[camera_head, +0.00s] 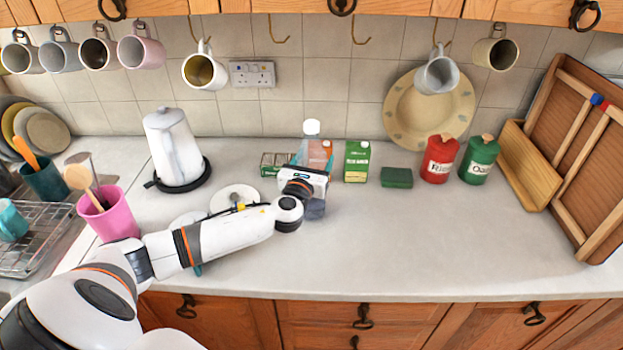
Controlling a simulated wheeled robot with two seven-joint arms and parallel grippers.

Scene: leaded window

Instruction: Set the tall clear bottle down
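The tall clear bottle (312,131) has a white cap and a reddish label low on its body. It is upright near the back of the worktop, in the middle of the head view. My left gripper (305,178) is directly in front of it and covers its lower part. The fingertips are hidden behind the gripper body, so I cannot tell whether they are around the bottle or whether its base touches the worktop. My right gripper is out of view.
A green carton (357,161) and a dark green block (397,177) stand right of the bottle. A red canister (439,160) and a green canister (479,161) are further right. A white kettle (174,150) stands left. The right-hand front worktop (450,240) is clear.

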